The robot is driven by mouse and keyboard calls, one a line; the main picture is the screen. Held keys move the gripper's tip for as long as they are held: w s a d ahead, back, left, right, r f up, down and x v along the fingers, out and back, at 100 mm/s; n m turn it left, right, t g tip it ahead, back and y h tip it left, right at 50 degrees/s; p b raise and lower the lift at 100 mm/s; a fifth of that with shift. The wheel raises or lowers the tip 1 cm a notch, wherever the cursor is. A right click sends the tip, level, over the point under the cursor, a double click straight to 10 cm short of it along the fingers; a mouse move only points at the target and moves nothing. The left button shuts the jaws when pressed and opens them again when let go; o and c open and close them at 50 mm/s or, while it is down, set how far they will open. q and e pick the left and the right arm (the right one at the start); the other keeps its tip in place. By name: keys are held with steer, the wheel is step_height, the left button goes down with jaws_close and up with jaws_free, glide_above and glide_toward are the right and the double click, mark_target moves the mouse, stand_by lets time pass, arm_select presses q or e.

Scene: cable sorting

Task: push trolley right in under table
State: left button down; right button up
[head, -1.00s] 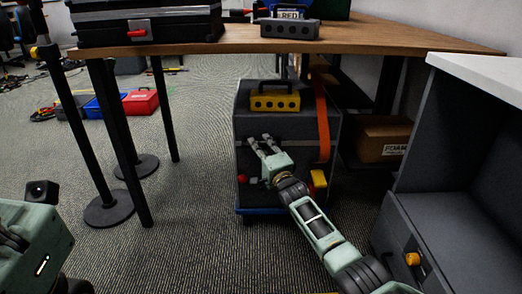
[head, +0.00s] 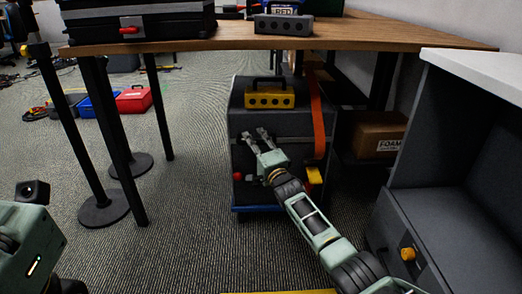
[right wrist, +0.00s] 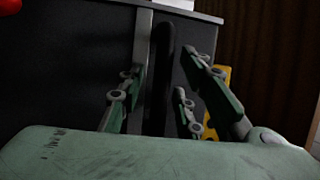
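The trolley (head: 275,170) is a dark grey box on a blue base (head: 258,209), with an orange strap (head: 319,120) down its right side. It stands upright, partly under the wooden table (head: 370,33). My right gripper (head: 264,134) is at its front face. In the right wrist view the fingers (right wrist: 165,75) are spread, on either side of a dark upright bar (right wrist: 161,85) at the trolley's face. I cannot tell whether they touch it. My left gripper does not show clearly.
A yellow holed block (head: 270,98) sits on the trolley. A cardboard box (head: 379,134) is to its right under the table. A grey cabinet (head: 455,150) stands at the right. Black posts (head: 120,150) stand left. Red case (head: 134,100) lies on the open floor.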

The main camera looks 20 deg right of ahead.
steer(key=v, duration=1.1)
steer(key=shift+s, duration=0.35)
steer(key=shift+d, duration=0.1)
